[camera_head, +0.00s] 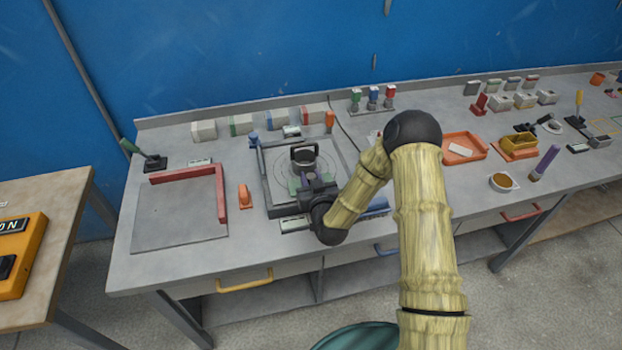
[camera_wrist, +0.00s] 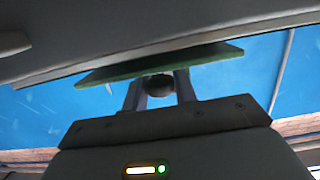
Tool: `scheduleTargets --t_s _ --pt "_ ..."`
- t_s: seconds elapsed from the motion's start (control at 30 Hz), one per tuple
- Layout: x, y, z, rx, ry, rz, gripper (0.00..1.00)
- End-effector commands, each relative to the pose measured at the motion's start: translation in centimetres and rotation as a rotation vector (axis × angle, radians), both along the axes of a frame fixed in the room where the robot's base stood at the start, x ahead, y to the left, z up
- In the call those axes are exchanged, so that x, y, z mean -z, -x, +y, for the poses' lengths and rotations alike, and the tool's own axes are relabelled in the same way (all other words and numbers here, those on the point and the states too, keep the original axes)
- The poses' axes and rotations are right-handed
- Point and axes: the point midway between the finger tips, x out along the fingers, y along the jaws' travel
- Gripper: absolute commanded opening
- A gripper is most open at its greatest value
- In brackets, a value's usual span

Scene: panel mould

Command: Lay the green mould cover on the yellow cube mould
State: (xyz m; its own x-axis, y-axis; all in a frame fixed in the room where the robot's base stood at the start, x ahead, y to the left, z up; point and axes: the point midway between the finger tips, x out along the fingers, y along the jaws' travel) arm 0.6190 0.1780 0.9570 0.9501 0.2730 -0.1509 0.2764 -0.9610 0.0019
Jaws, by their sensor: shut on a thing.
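My gripper (camera_head: 308,182) is low over the dark framed fixture on the bench, left of centre in the head view. In the wrist view my gripper (camera_wrist: 160,88) is shut on the round dark knob of the green mould cover (camera_wrist: 185,60). The cover is a thin green plate, seen nearly edge-on. In the head view only bits of green show beside my gripper, and my arm hides part of the area. A yellow box-like piece (camera_head: 519,142), which looks like the yellow cube mould, stands at the right of the bench, well apart from my gripper.
The dark frame (camera_head: 266,185) surrounds a round dark piece (camera_head: 304,154). A red L-shaped edge (camera_head: 220,190) and an orange piece (camera_head: 245,196) lie to the left. An orange tray (camera_head: 478,146) and a small bowl (camera_head: 503,182) stand to the right. Several blocks line the back.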

Motion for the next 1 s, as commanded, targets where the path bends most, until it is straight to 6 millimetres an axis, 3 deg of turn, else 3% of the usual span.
scheduleTargets --t_s 0.47,0.5,0.6,1.0 --pt "1.1 0.01 0.04 -0.001 0.0 -0.001 0.05" --pt "1.04 0.01 0.03 0.0 0.0 -0.001 0.32" --pt "0.99 0.0 0.02 0.0 0.0 -0.001 0.5" --pt "0.52 0.0 0.01 0.0 -0.001 -0.001 0.5"
